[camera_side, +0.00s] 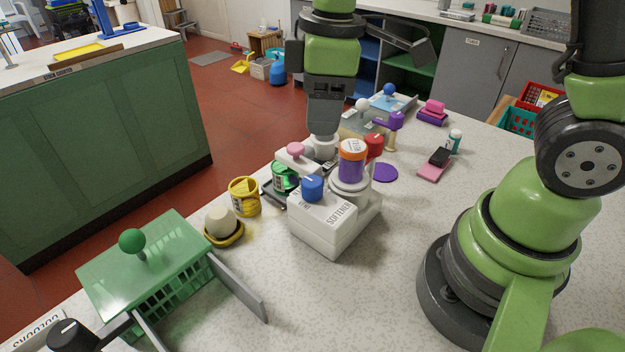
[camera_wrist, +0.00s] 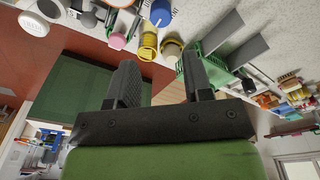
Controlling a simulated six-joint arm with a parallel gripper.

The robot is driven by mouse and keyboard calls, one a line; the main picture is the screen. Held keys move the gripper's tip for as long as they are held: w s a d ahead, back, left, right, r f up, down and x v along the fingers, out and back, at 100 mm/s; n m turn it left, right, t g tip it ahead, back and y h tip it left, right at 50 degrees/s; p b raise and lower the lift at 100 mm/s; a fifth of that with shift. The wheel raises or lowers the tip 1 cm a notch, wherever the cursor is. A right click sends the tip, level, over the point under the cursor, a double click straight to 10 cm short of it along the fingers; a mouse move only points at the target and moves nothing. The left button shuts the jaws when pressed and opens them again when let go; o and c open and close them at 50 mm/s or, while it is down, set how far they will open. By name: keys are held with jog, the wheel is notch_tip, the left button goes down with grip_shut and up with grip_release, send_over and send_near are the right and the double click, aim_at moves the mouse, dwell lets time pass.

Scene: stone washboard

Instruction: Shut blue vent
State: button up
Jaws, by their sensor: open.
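A blue round cap (camera_side: 312,187), which appears to be the blue vent, sits on top of the white softener container (camera_side: 325,225). It has a small pale mark; I cannot tell whether it is open or shut. A blue round top also shows at the upper edge of the wrist view (camera_wrist: 160,13). My gripper (camera_side: 324,131) points down above the table, behind the container and apart from the blue cap. In the wrist view its two fingers (camera_wrist: 158,68) are spread with nothing between them.
A purple jar with an orange lid (camera_side: 352,160) and a pink knob (camera_side: 295,149) stand close to the blue cap. Bare tabletop (camera_side: 385,285) lies at the front right.

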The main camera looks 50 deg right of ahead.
aim_at(312, 180)
jog(key=f, duration=0.1)
jog(key=f+n, duration=0.1)
jog(key=w+f+g, duration=0.1)
jog(key=shift+a+f+n, duration=0.1)
jog(key=shift+a+n, duration=0.25)
jog(key=shift+n, duration=0.05)
notch_tip(312, 180, down, 10)
jog(key=shift+r, duration=0.2)
jog(key=shift+c, duration=0.4)
